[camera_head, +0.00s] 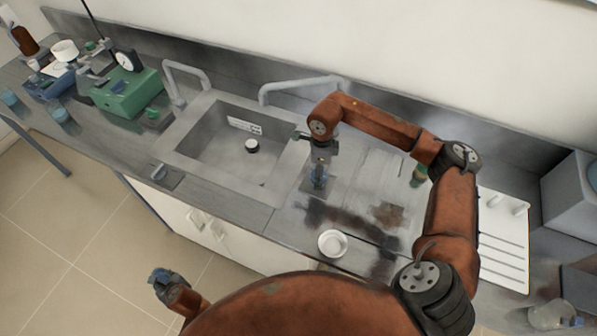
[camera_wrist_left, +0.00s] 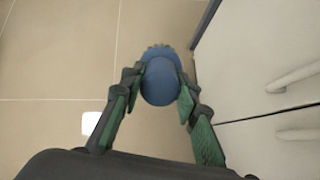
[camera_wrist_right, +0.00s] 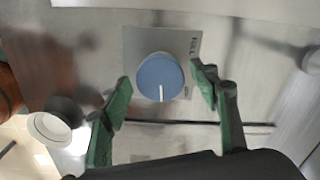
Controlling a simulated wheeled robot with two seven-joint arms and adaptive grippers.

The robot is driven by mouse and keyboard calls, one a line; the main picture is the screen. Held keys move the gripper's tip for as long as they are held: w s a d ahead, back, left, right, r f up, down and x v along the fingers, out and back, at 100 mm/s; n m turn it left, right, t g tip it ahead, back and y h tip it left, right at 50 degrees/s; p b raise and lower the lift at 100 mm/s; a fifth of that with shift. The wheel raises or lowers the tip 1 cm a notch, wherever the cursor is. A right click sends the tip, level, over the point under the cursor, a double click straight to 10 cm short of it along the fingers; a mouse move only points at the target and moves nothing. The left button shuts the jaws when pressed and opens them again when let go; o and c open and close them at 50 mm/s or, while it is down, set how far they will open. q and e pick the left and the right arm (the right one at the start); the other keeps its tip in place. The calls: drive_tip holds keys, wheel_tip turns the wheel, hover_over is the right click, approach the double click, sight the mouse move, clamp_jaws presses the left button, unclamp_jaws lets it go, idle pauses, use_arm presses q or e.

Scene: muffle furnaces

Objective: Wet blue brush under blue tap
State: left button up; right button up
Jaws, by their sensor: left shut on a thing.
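The blue brush (camera_wrist_left: 160,82), with a dark bristly edge, is held between the fingers of my left gripper (camera_wrist_left: 158,95). In the head view the brush (camera_head: 160,275) is low in front of the counter, over the floor. My right gripper (camera_wrist_right: 165,90) is above the counter right of the sink, its fingers open on either side of a blue round knob (camera_wrist_right: 160,77) with a white line. The knob sits on a metal plate marked "FULL". Two grey tap spouts, one at the back left (camera_head: 183,75) and one at the back right (camera_head: 300,85), stand behind the sink (camera_head: 213,145).
A white dish (camera_head: 332,243) stands near the front edge, right of the sink. Another control plate (camera_head: 167,176) is at the sink's left front. A green device (camera_head: 128,92) stands at the left. A white drying rack (camera_head: 503,245) lies at the right. White cabinet doors (camera_head: 205,230) are under the counter.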

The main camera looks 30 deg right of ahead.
drive_tip(key=c, duration=1)
drive_tip(key=shift+m, duration=0.8)
drive_tip(key=o, duration=1.2)
drive_tip(key=shift+r, duration=0.1)
wheel_tip(320, 180, up, 12)
drive_tip(key=shift+f, duration=0.1)
